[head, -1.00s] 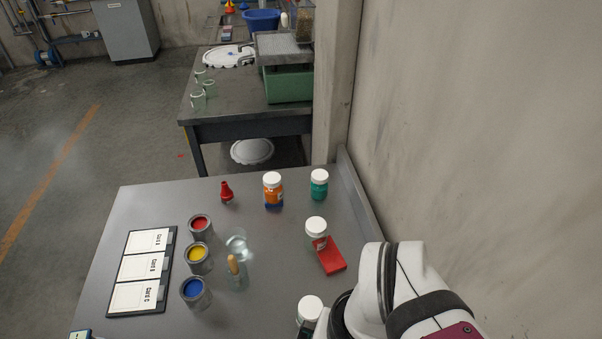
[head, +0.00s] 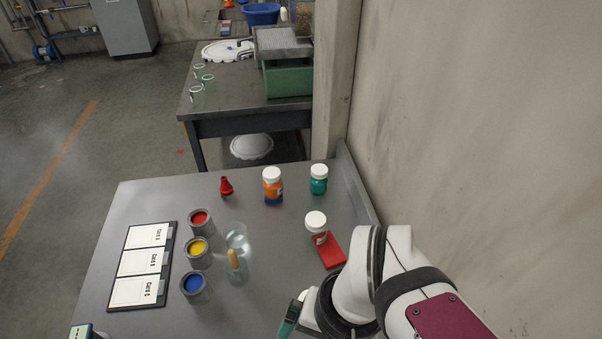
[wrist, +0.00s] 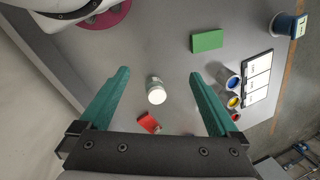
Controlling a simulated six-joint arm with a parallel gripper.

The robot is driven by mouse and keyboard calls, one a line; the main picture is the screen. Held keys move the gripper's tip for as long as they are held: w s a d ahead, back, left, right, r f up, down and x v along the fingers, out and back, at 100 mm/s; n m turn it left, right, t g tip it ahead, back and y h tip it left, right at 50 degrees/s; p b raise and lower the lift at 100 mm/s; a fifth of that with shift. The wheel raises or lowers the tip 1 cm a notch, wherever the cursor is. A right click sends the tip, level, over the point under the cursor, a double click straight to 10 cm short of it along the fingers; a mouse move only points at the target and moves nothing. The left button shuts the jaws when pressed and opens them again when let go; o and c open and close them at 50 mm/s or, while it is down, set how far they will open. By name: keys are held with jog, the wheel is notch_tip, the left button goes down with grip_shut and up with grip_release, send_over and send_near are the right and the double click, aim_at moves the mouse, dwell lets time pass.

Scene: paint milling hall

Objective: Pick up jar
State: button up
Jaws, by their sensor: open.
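In the wrist view a pale jar with a white lid (wrist: 156,92) stands on the table between my open fingers, apart from both. My gripper (wrist: 160,74) is above it and empty. In the head view only part of a teal finger (head: 289,320) shows at the lower edge, and my arm hides that near part of the table. Three more lidded jars stand farther back: a pale one (head: 316,227) by a red block (head: 329,251), an orange one (head: 273,188) and a teal one (head: 319,181). The task does not say which jar is meant.
Red (head: 200,221), yellow (head: 198,251) and blue (head: 194,286) paint cans stand beside the card tray (head: 112,305). A clear glass vessel (head: 236,238) and a red bottle (head: 226,187) are near. A green block (wrist: 207,40) lies on the table. A wall borders the right side.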

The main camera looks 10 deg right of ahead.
jog(key=w+a+f+m+t, duration=0.1)
jog(key=w+a+t, duration=0.3)
jog(key=w, duration=0.7)
jog(key=w+a+f+t, duration=0.2)
jog(key=w+a, duration=0.4)
jog(key=w, duration=0.5)
jog(key=m+t+h, duration=0.3)
jog(key=h, duration=0.9)
send_near(317, 217)
jog(key=x, duration=0.8)
jog(key=f+x, duration=0.1)
jog(key=x, duration=0.4)
jog(key=shift+s+a, duration=0.15)
grip_shut()
jog(key=shift+r, duration=0.55)
notch_tip(317, 217, up, 3)
jog(key=s+d+r, duration=0.6)
jog(key=d, duration=0.3)
jog(key=w+a, duration=0.3)
jog(key=a, duration=0.3)
notch_tip(317, 217, down, 10)
jog(key=shift+r, duration=0.1)
